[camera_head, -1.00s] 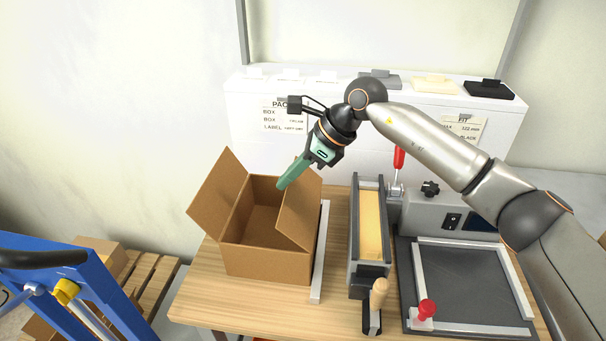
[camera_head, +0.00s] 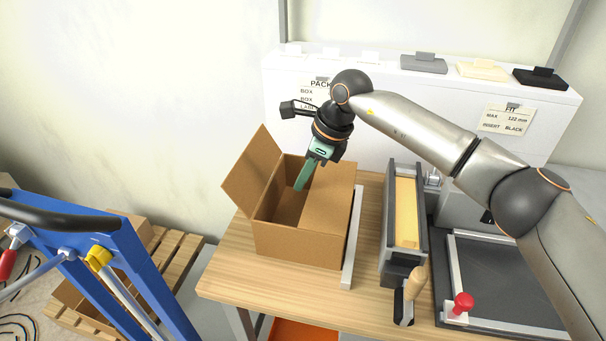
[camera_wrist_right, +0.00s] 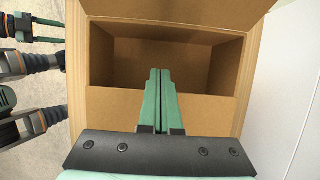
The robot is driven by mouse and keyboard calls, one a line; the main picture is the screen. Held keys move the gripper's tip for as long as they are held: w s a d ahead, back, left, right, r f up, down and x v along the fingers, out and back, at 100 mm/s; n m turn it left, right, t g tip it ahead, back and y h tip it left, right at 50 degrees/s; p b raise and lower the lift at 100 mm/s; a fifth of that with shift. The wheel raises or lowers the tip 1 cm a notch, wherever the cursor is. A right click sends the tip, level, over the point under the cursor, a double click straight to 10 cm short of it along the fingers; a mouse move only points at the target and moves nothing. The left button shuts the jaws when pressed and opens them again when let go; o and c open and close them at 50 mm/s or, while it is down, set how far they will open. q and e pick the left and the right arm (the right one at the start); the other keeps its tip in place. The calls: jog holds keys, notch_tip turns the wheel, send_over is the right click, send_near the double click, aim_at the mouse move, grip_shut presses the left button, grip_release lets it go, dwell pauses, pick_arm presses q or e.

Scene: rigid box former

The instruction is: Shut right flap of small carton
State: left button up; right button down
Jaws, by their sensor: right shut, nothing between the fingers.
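The small brown carton (camera_head: 296,244) stands on the wooden table. Its right flap (camera_head: 328,196) lies folded inward, about level, over the right part of the opening. Its left flap (camera_head: 252,171) stands up and leans outward. My right gripper (camera_head: 299,188) is shut and empty, its fingers pointing down over the carton opening at the right flap's inner edge. In the right wrist view, its fingers (camera_wrist_right: 159,72) reach across the right flap (camera_wrist_right: 105,106) towards the open interior. I cannot tell whether they touch it. My left gripper (camera_wrist_right: 60,31) shows apart from the carton, its fingers spread.
A white rail (camera_head: 352,240) runs along the carton's right side. A fixture with a yellow block (camera_head: 406,212) and a dark plate (camera_head: 505,283) with a red knob stand further right. A blue frame (camera_head: 140,262) and wooden pallet (camera_head: 176,262) are at left.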

jog(key=shift+a+f, duration=0.1)
jog(key=shift+f, duration=0.05)
dwell(0.6)
jog(key=w+a+r+p, duration=0.1)
jog(key=a+r, duration=0.2)
jog(key=r, duration=0.3)
jog(key=w+a+r+p, duration=0.1)
jog(key=a+r, duration=0.2)
jog(key=r, duration=0.3)
jog(key=shift+a+r+p, duration=0.25)
jog(key=shift+a+p, duration=0.15)
